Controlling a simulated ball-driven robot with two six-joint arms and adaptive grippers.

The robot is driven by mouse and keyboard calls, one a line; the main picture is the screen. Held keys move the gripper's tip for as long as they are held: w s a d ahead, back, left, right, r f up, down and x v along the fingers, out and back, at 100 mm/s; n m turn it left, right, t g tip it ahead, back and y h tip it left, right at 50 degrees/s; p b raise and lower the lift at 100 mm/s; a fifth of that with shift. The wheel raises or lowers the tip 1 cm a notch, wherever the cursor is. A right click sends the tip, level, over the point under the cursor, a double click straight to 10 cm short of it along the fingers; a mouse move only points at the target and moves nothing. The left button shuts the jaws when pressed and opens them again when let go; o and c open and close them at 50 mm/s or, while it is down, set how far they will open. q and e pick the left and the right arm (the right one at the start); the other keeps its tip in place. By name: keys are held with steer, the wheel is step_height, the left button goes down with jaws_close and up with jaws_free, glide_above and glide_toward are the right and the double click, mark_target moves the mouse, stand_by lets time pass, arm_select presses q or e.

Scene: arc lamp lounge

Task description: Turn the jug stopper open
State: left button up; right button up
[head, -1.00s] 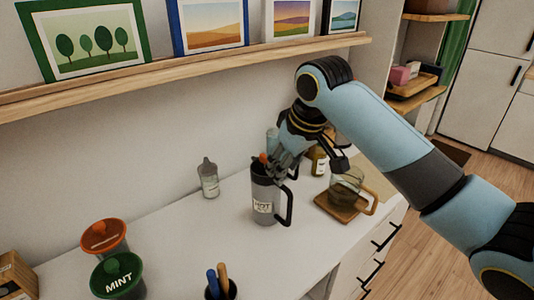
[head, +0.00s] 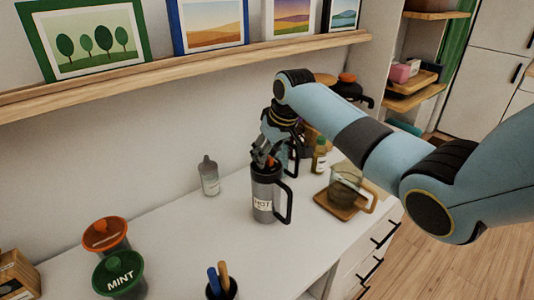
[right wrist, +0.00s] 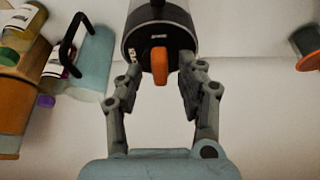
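The grey jug (head: 264,190) with a "HOT" label and a black handle stands upright on the white counter. Its orange stopper (right wrist: 160,66) shows in the right wrist view on the dark round lid, with small markings beside it. My right gripper (right wrist: 161,72) is open, with one finger on each side of the stopper and a visible gap to it on both sides. In the head view my right gripper (head: 265,158) points down at the jug's top and partly hides the stopper. My left gripper is not in view.
A light-blue jug (right wrist: 88,62) with a black handle stands close by. A glass mug (head: 345,187) rests on a wooden coaster, right of the jug. A shelf (head: 190,70) runs above.

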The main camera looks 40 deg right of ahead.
steer(key=shift+w+f, duration=0.1)
steer(key=shift+f, duration=0.1)
steer(key=shift+c, duration=0.3)
jaws_close()
